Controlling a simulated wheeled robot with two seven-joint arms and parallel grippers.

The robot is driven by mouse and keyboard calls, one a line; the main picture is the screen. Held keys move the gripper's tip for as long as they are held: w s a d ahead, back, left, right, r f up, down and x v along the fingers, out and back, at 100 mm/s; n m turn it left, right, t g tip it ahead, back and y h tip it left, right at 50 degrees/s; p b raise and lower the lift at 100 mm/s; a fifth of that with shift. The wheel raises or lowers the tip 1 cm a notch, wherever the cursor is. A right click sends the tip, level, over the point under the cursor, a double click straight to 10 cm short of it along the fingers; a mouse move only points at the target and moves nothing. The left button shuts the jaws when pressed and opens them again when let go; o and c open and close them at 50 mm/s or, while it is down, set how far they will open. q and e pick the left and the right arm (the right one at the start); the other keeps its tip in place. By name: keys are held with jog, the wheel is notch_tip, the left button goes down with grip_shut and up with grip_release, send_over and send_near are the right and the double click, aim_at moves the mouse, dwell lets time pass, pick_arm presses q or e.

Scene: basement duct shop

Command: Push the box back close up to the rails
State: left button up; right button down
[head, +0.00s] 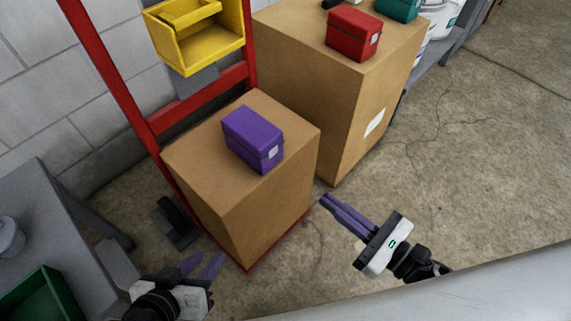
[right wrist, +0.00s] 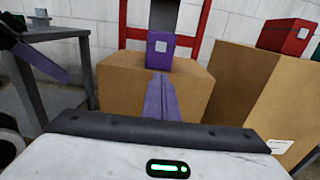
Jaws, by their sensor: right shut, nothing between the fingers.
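A brown cardboard box (head: 265,215) stands on a red hand truck's low plate, its back side towards the red rails (head: 107,70). I cannot tell exactly how wide the gap to the rails is. A small purple case (head: 252,138) sits on the box; the case also shows in the right wrist view (right wrist: 159,50), above the box (right wrist: 120,88). My right gripper (head: 326,200) is shut and empty, in front of the box's right side and apart from it. My left gripper (head: 206,262) is open and empty, low at the box's front left.
A larger cardboard box (head: 335,100) with a red case (head: 353,33) stands close behind on the right. A yellow bin (head: 200,38) hangs at the rails. A grey table (head: 50,215) with a green tray is at left. Floor at right is clear.

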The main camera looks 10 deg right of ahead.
send_near(274, 159)
jog(key=x, duration=0.5)
jog(key=shift+w+a+b, duration=0.1)
jog(key=shift+w+b, duration=0.05)
jog(key=shift+b, duration=0.2)
pick_arm(q)
jog(key=shift+d, duration=0.2)
pick_arm(e)
jog(key=shift+w+a, duration=0.3)
jog(key=shift+w, duration=0.1)
pick_arm(q)
jog(key=shift+f, duration=0.15)
pick_arm(e)
jog(key=shift+w, duration=0.1)
